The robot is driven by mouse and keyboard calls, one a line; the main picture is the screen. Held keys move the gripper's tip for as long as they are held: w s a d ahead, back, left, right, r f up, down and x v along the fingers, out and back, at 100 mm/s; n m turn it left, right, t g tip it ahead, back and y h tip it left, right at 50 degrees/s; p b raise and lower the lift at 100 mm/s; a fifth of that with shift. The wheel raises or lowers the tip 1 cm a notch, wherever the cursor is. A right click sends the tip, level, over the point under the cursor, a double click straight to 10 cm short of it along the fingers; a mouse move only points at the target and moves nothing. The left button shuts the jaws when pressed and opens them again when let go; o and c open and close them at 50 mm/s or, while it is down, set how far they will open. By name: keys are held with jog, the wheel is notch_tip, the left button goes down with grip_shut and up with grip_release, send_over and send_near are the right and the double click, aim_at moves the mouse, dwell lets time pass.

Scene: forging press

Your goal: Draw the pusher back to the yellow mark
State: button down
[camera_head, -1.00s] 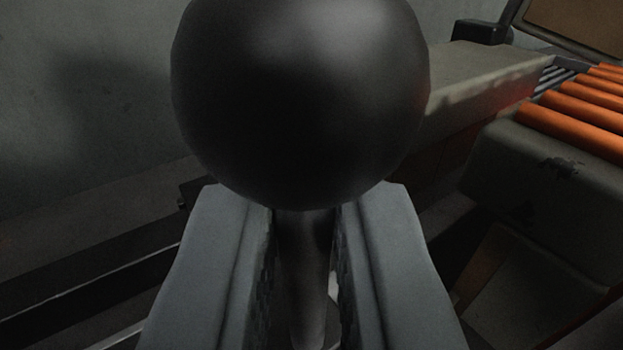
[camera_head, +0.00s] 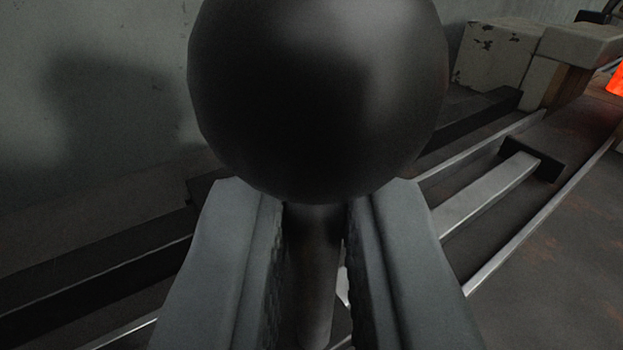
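A lever handle with a large dark ball knob (camera_head: 318,95) fills the upper middle of the view. Its round grey stem (camera_head: 314,265) runs down between the two fingers of my gripper (camera_head: 316,215). I see no yellow mark.
Pale metal rails (camera_head: 545,228) run diagonally across a dark bed. Worn light blocks (camera_head: 495,60) stand at the upper right, with a glowing orange piece (camera_head: 618,80) at the right edge. A grey wall (camera_head: 110,60) closes off the left.

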jog(key=s+a, duration=0.5)
jog(key=a, duration=0.3)
jog(key=shift+s, duration=0.2)
jog(key=c, duration=1.5)
grip_release()
jog(key=shift+c, duration=0.2)
jog(key=s, duration=1.7)
jog(key=shift+s, duration=0.2)
